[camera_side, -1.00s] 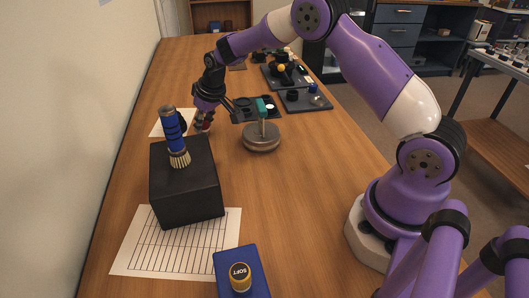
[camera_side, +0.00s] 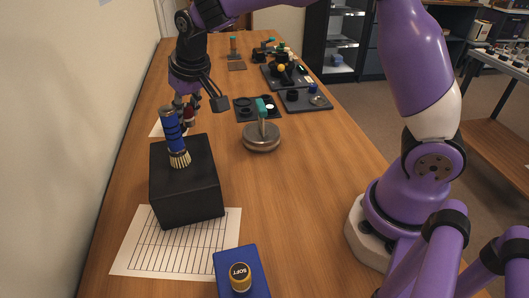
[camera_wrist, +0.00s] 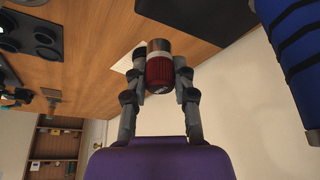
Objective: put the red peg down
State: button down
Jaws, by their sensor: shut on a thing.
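The red peg (camera_wrist: 160,72) is a ribbed red cylinder with a metal end, seen in the wrist view. My gripper (camera_wrist: 160,80) is shut on it, one finger on each side. In the side view the red peg (camera_side: 188,113) shows small and partly hidden between the fingers of my gripper (camera_side: 187,108). It appears just behind the blue brush and over or near a white sheet; its exact height above the table is hard to tell.
The blue brush (camera_side: 172,130) stands on a black block (camera_side: 186,190) close in front of my gripper. A teal-handled metal weight (camera_side: 262,138) and black trays (camera_side: 257,108) are to the right. The wall is close on the left. The table's middle front is clear.

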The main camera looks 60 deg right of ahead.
jog(key=s+d+m+g+h, duration=0.1)
jog(key=s+d+m+g, duration=0.4)
jog(key=s+m, duration=0.75)
jog(key=s+d+m+g+h, duration=0.1)
jog(key=s+d+m+g, duration=0.2)
jog(key=s+d+m, duration=0.75)
jog(key=s+d+f+m, duration=0.1)
jog(key=d+f, duration=0.1)
jog(key=s+d+f+m, duration=0.1)
jog(key=s+d+f, duration=0.1)
jog(key=d, duration=0.1)
jog(key=s+d+f+m, duration=0.1)
jog(key=d+f+m, duration=0.1)
jog(key=shift+s+d+f, duration=0.15)
jog(key=shift+s+d, duration=0.05)
jog(key=shift+s, duration=0.2)
jog(key=shift+d+f, duration=0.15)
jog(key=shift+f, duration=1.95)
jog(key=c, duration=0.7)
grip_release()
jog(key=shift+f, duration=0.1)
